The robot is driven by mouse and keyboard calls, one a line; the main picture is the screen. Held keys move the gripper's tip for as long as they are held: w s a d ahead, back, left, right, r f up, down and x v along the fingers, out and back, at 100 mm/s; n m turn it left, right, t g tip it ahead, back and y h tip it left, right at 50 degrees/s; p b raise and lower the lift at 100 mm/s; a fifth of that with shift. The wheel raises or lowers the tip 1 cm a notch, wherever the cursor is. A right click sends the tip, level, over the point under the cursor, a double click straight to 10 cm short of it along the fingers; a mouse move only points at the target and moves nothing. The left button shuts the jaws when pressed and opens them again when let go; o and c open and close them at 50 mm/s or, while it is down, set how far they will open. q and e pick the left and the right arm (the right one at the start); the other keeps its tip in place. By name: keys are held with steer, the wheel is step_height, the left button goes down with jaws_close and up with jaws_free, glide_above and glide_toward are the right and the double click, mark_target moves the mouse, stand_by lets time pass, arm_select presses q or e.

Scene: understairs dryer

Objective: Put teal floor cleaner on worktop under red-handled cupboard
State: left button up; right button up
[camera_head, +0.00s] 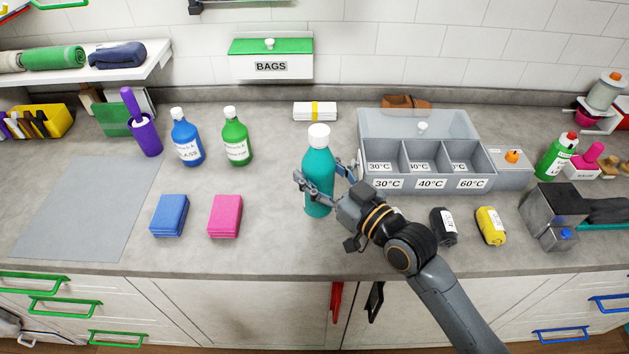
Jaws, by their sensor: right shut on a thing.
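The teal floor cleaner (319,165) is an upright teal bottle with a white cap, at the middle of the grey worktop (285,245). My right gripper (326,184) is shut around the bottle's body, with one finger on its left side and the other on its right. I cannot tell whether the base touches the worktop or hangs just above it. The red handle (336,301) is on the right edge of a pale cupboard door (245,312) below the worktop, roughly under the bottle. My left gripper is not in view.
A blue bottle (187,140), a green bottle (236,140) and blue (169,215) and pink sponges (225,216) stand left. A grey compartment box (425,185) is close on the right. Black (443,227) and yellow rolls (491,226) lie beyond my arm.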

mark_target(314, 181)
steer(key=shift+w+a+f, duration=0.3)
steer(key=shift+f, duration=0.1)
step_height(314, 181, down, 2)
steer(key=shift+a+f, duration=0.1)
steer(key=shift+f, duration=0.55)
steer(key=shift+f, duration=0.1)
steer(key=shift+f, duration=0.15)
steer(key=o, duration=1.5)
steer(key=shift+o, duration=0.2)
